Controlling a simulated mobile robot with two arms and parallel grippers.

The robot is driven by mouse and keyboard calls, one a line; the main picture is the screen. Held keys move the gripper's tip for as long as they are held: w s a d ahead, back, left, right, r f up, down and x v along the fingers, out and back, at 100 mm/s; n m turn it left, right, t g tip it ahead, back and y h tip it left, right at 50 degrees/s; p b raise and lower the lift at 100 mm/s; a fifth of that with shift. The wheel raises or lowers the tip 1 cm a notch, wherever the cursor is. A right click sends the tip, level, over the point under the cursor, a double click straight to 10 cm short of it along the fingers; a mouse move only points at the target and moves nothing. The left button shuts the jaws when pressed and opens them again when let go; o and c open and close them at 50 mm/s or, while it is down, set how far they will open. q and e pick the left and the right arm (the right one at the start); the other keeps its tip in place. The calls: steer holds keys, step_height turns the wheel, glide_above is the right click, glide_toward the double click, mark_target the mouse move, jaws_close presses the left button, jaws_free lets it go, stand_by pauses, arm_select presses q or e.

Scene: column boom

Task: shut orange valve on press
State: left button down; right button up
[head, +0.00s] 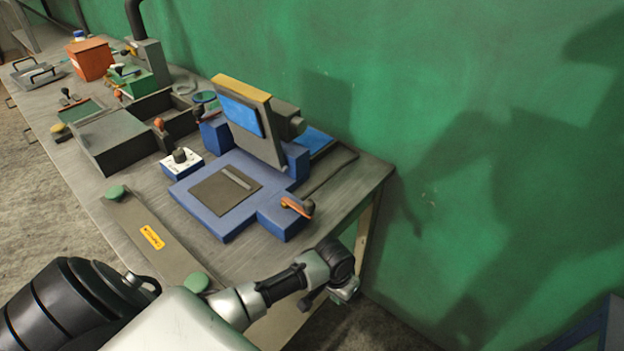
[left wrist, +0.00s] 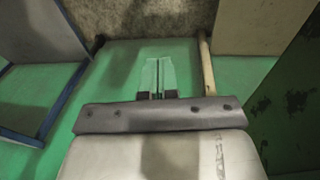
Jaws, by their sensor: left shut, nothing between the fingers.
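The blue press (head: 240,185) stands on the workbench, with an upright tilted panel with a blue screen and a yellow top edge. The orange valve (head: 295,207) is a small orange lever with a dark knob, on the blue block at the press's right front corner. My left arm comes in from the lower left, and my left gripper (head: 343,291) is past the bench's near right edge, below and right of the valve, apart from it. The left wrist view shows the left gripper (left wrist: 158,78) shut and empty, with neither valve nor press. My right gripper is not in view.
A white-faced box with a black knob (head: 181,161) stands left of the press. A long plate with green knobs and an orange label (head: 152,237) lies in front. Further left are a grey open box (head: 112,139) and an orange bin (head: 91,60). A green wall (head: 450,120) stands behind.

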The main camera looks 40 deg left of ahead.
arm_select(q)
steer(key=w+a+r+n+g, duration=0.1)
steer(key=w+a+r, duration=0.3)
steer(key=r, duration=0.7)
steer(key=w+a+r+n+g+p, duration=0.1)
steer(key=w+a+r+n, duration=0.1)
steer(key=w+a+r, duration=0.2)
steer(key=w+a+r+n+g, duration=0.1)
steer(key=w+a+r, duration=0.4)
steer(key=r, duration=1.4)
steer(key=a+n, duration=0.1)
steer(key=a, duration=0.2)
steer(key=shift+a+r+n, duration=0.15)
steer(key=shift+r+n, duration=0.15)
steer(key=shift+r, duration=0.05)
steer(key=shift+f, duration=0.1)
steer(key=p, duration=0.3)
glide_above(297, 204)
steer(key=w+d, duration=0.2)
steer(key=d, duration=0.1)
steer(key=w+a+f+x, duration=0.1)
steer(key=w+x, duration=0.1)
steer(key=x, duration=0.8)
steer(key=shift+a+f, duration=0.1)
steer(key=shift+f, duration=0.05)
